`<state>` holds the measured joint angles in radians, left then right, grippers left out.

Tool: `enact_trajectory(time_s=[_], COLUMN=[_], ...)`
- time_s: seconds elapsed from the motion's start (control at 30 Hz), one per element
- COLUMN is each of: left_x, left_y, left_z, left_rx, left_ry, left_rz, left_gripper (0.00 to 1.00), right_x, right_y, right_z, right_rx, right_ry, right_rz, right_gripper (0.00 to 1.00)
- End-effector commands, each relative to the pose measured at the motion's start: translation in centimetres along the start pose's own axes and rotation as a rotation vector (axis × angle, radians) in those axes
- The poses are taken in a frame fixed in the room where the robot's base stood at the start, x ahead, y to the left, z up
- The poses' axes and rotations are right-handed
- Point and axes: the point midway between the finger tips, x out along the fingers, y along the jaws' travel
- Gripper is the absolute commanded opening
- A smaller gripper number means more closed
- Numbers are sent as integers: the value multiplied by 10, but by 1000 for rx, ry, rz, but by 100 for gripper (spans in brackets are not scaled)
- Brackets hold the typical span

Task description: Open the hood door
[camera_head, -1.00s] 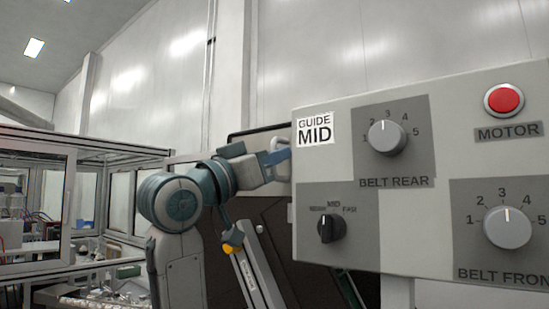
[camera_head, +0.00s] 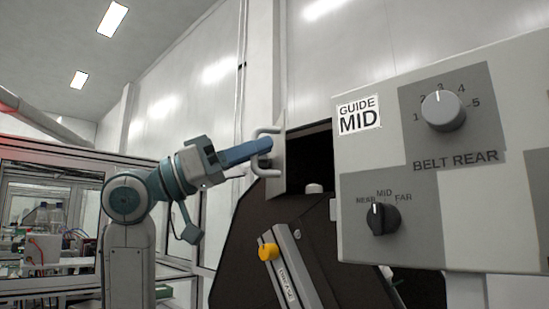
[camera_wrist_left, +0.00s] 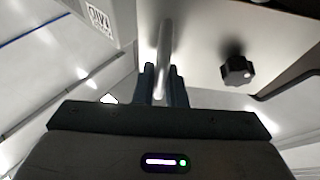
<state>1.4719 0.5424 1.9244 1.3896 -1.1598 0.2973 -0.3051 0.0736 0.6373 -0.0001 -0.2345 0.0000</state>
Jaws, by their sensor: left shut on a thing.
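The hood door (camera_head: 279,160) shows nearly edge-on in the head view, standing out from the dark machine housing, with a dark opening (camera_head: 312,160) to its right. Its pale bar handle (camera_head: 256,168) sticks out to the left. My left gripper (camera_head: 264,146) comes in from the left and is shut on the handle. In the left wrist view the handle (camera_wrist_left: 164,50) runs between the two dark fingers (camera_wrist_left: 163,88), in front of the door's pale panel (camera_wrist_left: 207,45). My right gripper is in neither view.
A grey control box (camera_head: 440,160) with dials and a "GUIDE MID" label stands close on the right. A grey bar with a yellow knob (camera_head: 268,252) leans on the housing below the door. A glazed cell (camera_head: 50,215) stands at left. A dark knob (camera_wrist_left: 237,70) shows in the wrist view.

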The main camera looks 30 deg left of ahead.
Motion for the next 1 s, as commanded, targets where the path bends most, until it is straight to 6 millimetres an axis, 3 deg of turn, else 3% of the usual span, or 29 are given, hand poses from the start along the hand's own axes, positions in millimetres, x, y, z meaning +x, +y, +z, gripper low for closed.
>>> enact_trajectory(time_s=[0.3,0.8,0.83,0.9,1.0], left_x=[-16,-17,-17,-17,-17], left_y=[-4,-5,-5,-5,-5], left_z=[-7,-8,-8,-8,-8], left_rx=[1,1,1,1,1], left_ry=[1,2,2,2,1], left_rz=[-1,-2,-2,-2,-1], left_gripper=[0,0,15,28,32], right_x=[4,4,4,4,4], right_y=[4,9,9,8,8], right_z=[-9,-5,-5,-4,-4], right_rx=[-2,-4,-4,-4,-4], right_ry=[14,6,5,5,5], right_rz=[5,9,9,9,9], right_gripper=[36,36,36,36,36])
